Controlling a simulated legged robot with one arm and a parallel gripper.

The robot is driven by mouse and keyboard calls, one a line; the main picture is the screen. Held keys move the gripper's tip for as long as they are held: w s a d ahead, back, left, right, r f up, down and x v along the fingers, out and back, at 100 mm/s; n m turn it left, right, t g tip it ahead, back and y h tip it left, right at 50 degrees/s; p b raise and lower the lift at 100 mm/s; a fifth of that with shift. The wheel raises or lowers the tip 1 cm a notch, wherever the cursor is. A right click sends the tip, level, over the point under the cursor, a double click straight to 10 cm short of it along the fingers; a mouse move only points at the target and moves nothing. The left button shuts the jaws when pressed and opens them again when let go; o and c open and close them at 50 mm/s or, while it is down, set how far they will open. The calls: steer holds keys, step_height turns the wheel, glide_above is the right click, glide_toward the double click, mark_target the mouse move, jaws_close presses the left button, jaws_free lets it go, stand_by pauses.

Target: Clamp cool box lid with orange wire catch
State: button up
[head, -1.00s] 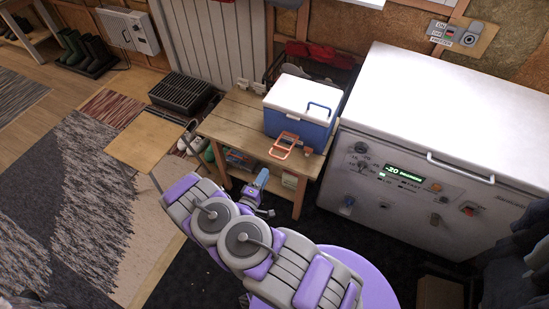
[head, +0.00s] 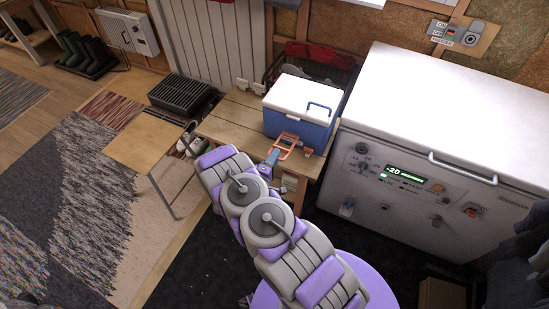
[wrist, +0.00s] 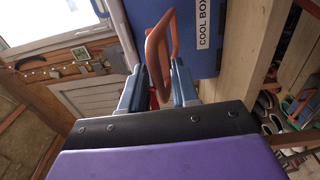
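The cool box (head: 293,127) is blue with a white lid (head: 303,93); the lid lies on the box. The orange wire catch (head: 288,141) hangs out from the near side of the box, low and tilted outward. In the wrist view the catch (wrist: 151,48) is a loop beside the blue wall (wrist: 202,62) with its COOL BOX label. My gripper (head: 273,157) is at the catch's outer end. In the wrist view my gripper (wrist: 157,72) has its blue fingers apart, one on each side of the loop. I cannot tell whether either finger touches it.
The box stands on a wooden table (head: 231,121) with a lower shelf. A white chest freezer (head: 440,110) stands close on the right. A small low table (head: 143,146) is at the left, and a dark grill (head: 180,95) is behind it. Rugs cover the floor at left.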

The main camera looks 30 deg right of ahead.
steer(key=shift+c, duration=0.4)
jaws_close()
